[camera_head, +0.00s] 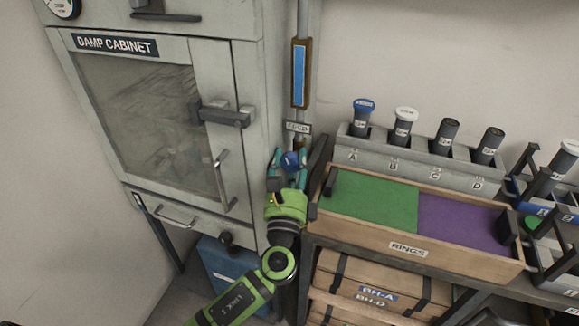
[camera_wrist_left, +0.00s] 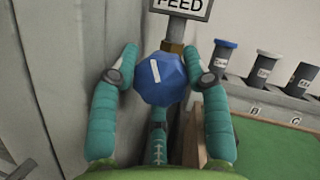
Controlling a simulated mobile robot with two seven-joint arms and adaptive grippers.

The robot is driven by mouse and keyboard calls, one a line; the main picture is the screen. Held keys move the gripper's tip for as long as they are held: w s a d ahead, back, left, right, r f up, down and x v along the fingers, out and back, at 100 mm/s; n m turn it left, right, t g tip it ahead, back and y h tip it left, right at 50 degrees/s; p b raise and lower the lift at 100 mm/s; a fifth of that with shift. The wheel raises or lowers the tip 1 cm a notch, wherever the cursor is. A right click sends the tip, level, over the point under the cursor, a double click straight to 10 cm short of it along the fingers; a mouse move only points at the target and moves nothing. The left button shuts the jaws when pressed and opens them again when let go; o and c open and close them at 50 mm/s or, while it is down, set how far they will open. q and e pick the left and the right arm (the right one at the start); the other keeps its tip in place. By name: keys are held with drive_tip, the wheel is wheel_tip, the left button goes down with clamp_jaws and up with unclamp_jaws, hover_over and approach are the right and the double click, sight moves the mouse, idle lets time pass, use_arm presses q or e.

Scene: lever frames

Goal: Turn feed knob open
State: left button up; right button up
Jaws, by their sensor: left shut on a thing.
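The feed knob (camera_head: 290,161) is blue and faceted and sits on a brass fitting below the FEED label (camera_head: 298,127). In the left wrist view the knob (camera_wrist_left: 160,78) shows a short white mark, close to upright with its top leaning slightly left. My left gripper (camera_head: 289,156) is shut on the knob, its teal fingers on either side and a third finger below. In the left wrist view slivers of background show between the fingertips and the knob, so exact contact points are hard to see. My right gripper is not in view.
The damp cabinet (camera_head: 215,60) stands close on the left, with a latch (camera_head: 222,114) jutting out. A blue sight gauge (camera_head: 299,72) runs up the pipe above.

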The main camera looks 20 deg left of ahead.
use_arm(q)
drive_tip(key=n, duration=0.1)
drive_tip(key=n+g, duration=0.1)
drive_tip(key=n, duration=0.1)
drive_tip(key=n+y, duration=0.1)
drive_tip(key=shift+d+f+n+g, duration=0.3)
drive_tip(key=shift+d+f+n, duration=0.05)
drive_tip(key=shift+f+n, duration=0.05)
drive_tip(key=shift+r+n+g+y, duration=0.15)
drive_tip(key=shift+n+g, duration=0.25)
drive_tip(key=shift+n, duration=0.65)
drive_tip(key=shift+f+n+g+y, duration=0.1)
drive_tip(key=shift+n+g+y, duration=0.25)
drive_tip(key=shift+n, duration=0.7)
drive_tip(key=o, duration=1.1)
drive_tip(key=shift+d+r, duration=0.2)
drive_tip(key=shift+d, duration=0.05)
drive_tip(key=shift+a, duration=0.1)
drive_tip(key=shift+a+r, duration=0.1)
drive_tip(key=shift+a, duration=0.05)
